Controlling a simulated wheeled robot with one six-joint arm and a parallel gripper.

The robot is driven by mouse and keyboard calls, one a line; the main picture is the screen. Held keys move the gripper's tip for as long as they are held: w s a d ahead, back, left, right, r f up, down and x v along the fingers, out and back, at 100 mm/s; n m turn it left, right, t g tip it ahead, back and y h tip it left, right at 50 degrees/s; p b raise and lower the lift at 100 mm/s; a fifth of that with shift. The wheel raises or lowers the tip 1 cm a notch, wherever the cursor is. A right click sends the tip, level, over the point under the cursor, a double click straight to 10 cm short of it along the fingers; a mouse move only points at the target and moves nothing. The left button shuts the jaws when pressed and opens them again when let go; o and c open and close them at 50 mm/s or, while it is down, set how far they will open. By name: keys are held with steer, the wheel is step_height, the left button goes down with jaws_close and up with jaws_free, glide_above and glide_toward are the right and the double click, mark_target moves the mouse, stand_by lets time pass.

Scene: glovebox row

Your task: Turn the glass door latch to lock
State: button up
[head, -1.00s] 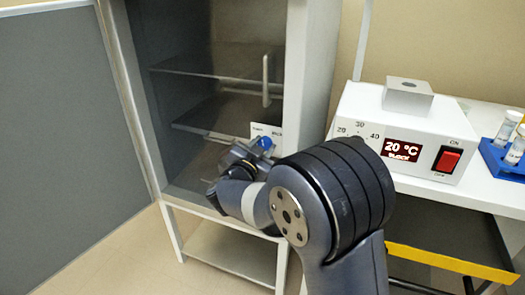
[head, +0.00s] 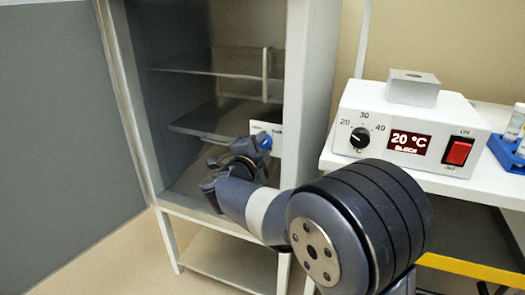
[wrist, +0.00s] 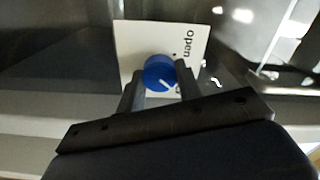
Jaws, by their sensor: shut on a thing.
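The latch is a round blue knob (wrist: 160,73) with a white pointer line, on a white label plate (wrist: 128,45) with the word "open" readable. In the wrist view the pointer aims toward the lower right of the knob. My gripper (wrist: 161,82) is shut on the knob, one finger on each side. The door has a vertical handle (head: 265,72). The plate's other word is hidden by my fingers.
A white heater block (head: 410,128) reading 20 °C, with a dial and red switch, stands on the white table at right. A blue tube rack (head: 508,150) is beside it. A grey panel (head: 60,130) stands at left.

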steer(key=shift+m, duration=0.6)
steer(key=o, duration=1)
steer(key=shift+c, duration=0.2)
steer(key=shift+s, duration=0.15)
steer(key=p+v, duration=0.1)
steer(key=v, duration=0.9)
steer(key=shift+s+p, duration=0.25)
steer(key=shift+p, duration=0.05)
steer(key=shift+a, duration=0.1)
